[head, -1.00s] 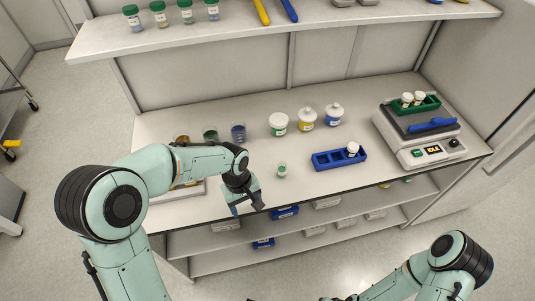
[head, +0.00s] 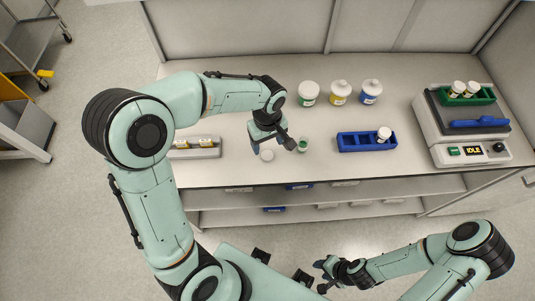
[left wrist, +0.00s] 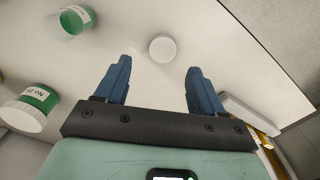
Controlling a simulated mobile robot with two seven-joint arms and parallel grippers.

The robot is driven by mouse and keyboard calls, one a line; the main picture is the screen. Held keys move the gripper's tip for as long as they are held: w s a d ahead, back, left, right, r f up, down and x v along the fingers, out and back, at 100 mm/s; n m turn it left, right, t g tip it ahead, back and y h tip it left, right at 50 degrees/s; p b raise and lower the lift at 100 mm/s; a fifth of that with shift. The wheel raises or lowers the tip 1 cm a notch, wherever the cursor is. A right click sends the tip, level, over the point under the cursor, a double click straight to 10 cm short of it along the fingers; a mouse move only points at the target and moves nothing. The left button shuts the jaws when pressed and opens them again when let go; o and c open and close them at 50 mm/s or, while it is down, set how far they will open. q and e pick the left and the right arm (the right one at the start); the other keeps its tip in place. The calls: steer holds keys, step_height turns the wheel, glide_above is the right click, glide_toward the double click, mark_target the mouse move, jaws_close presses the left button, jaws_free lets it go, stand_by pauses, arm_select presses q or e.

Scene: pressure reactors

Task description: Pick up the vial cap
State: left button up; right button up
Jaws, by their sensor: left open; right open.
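The vial cap (head: 267,155) is a small white disc lying on the counter. It also shows in the left wrist view (left wrist: 162,47), just beyond the fingertips and between their lines. My left gripper (head: 272,146) is open and empty above the counter close to the cap, its blue fingers (left wrist: 156,68) pointing towards it without touching. A small vial with green contents (head: 303,145) stands just right of the gripper; a green-labelled vial (left wrist: 75,21) shows at upper left in the left wrist view. My right gripper (head: 321,276) is open and empty in front of the counter.
A blue rack (head: 355,143) with a white-capped vial stands to the right. White jars (head: 308,93) stand behind. A balance-like device (head: 466,146) reading IDLE is at far right. A grey tray (head: 180,153) lies left, partly behind my left arm. Counter around the cap is mostly clear.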

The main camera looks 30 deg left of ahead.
mark_target(267, 154)
arm_select(q)
steer(key=f, duration=0.5)
steer(key=shift+s+f, duration=0.1)
steer(key=shift+s, duration=0.1)
steer(key=c, duration=1.1)
